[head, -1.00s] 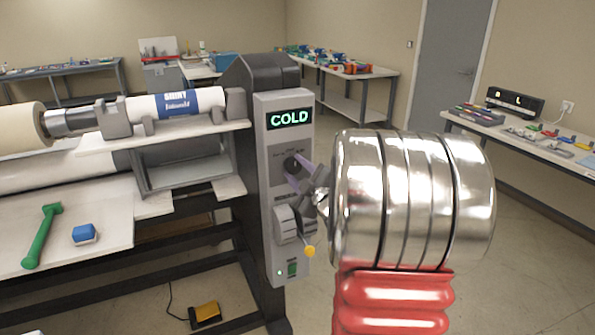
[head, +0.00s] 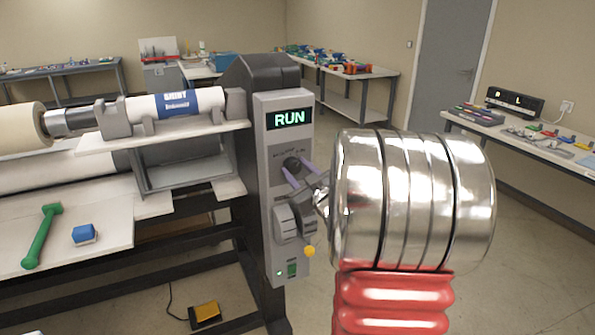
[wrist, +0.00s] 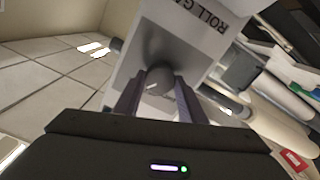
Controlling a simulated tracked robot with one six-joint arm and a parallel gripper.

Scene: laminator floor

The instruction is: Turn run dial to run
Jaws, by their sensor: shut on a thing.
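The run dial (head: 291,163) is a dark round knob on the grey control panel (head: 268,200) of the laminator. The display (head: 289,118) above it reads RUN in green letters. My gripper (head: 297,172) is shut on the dial, with one purple finger on each side of it. In the wrist view the dial (wrist: 159,82) sits between the two fingers of my gripper (wrist: 158,92), and a light mark shows on its face. My arm's silver wrist and red sleeve hide what lies to the right of the panel.
A green tool (head: 42,235) and a blue block (head: 84,233) lie on the shelf at left. A yellow pedal (head: 206,311) is on the floor.

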